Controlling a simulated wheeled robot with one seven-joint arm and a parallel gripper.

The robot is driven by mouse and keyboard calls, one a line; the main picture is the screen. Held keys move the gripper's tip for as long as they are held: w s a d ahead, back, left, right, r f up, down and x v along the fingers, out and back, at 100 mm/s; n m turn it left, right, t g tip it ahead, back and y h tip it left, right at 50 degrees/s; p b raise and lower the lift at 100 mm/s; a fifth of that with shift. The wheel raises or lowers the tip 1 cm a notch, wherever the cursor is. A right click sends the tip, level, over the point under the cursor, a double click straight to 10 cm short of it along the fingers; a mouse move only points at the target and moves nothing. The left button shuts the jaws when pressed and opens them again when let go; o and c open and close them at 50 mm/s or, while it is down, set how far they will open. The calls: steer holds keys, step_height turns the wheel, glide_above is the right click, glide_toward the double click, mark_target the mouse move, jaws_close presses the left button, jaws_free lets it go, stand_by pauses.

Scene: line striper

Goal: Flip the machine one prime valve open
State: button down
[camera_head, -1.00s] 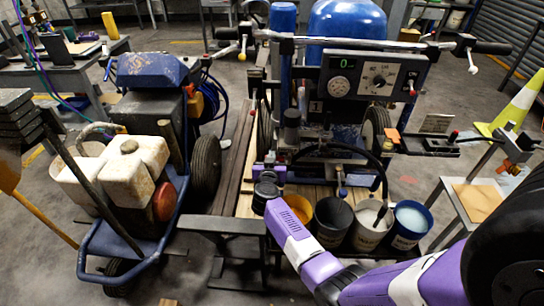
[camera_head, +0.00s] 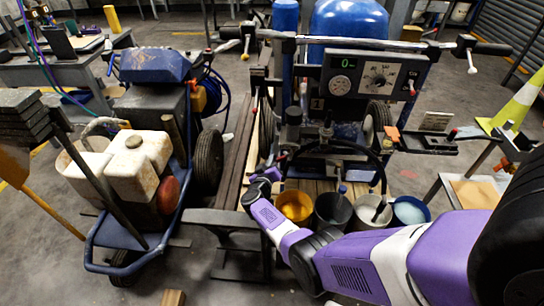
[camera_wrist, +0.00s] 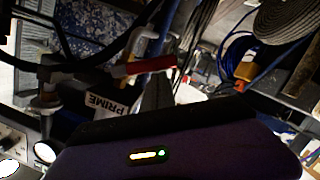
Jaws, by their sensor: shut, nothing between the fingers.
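In the head view my purple wrist (camera_head: 262,190) is at the lower left of machine one, the blue striper marked I (camera_head: 317,104). The valve is too small or hidden to make out there.
Several buckets stand beside my arm, including a yellow one (camera_head: 295,207) and a blue-rimmed one (camera_head: 410,212). A second machine with white tanks (camera_head: 138,158) stands on the left. Black hose (camera_head: 340,150) loops across machine one's front.

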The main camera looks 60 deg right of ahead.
steer(key=s+d+f+n+g+h+b, duration=0.1)
steer(key=s+f+n+b, duration=0.3)
steer(key=n, duration=0.6)
steer(key=shift+d+f+h+b, duration=0.4)
steer(key=shift+f+h+b, duration=0.5)
steer(key=shift+b, duration=0.45)
steer(key=shift+s, duration=0.15)
